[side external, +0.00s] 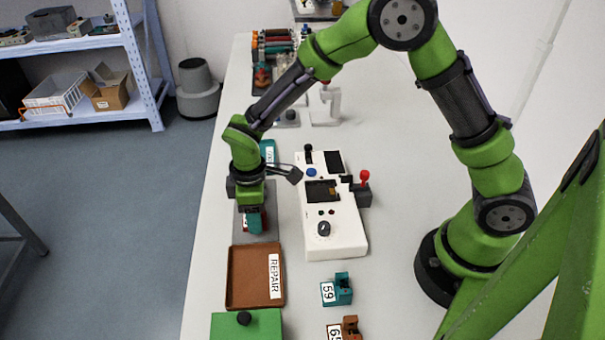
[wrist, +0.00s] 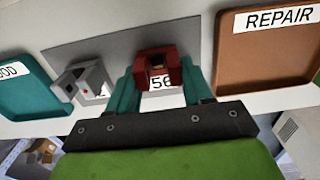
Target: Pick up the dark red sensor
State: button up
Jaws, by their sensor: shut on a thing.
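The dark red sensor (wrist: 160,68) has a white label reading 56. In the wrist view it sits between the two teal fingers of my gripper (wrist: 161,90), which are shut on it. It is over a grey mat (wrist: 115,45); I cannot tell whether it still touches the mat. In the side external view my gripper (side external: 256,222) points down at the grey mat (side external: 241,228), and the sensor is mostly hidden by the fingers.
A grey sensor (wrist: 87,82) stands on the mat beside my gripper. The brown REPAIR tray (side external: 236,277) is close by, and a teal tray (side external: 268,151) lies on the other side. A white device (side external: 340,232), a teal block (side external: 343,289) and a green box (side external: 262,325) are also on the table.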

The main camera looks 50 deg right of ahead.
notch_tip(320, 180, up, 10)
dwell(0.6)
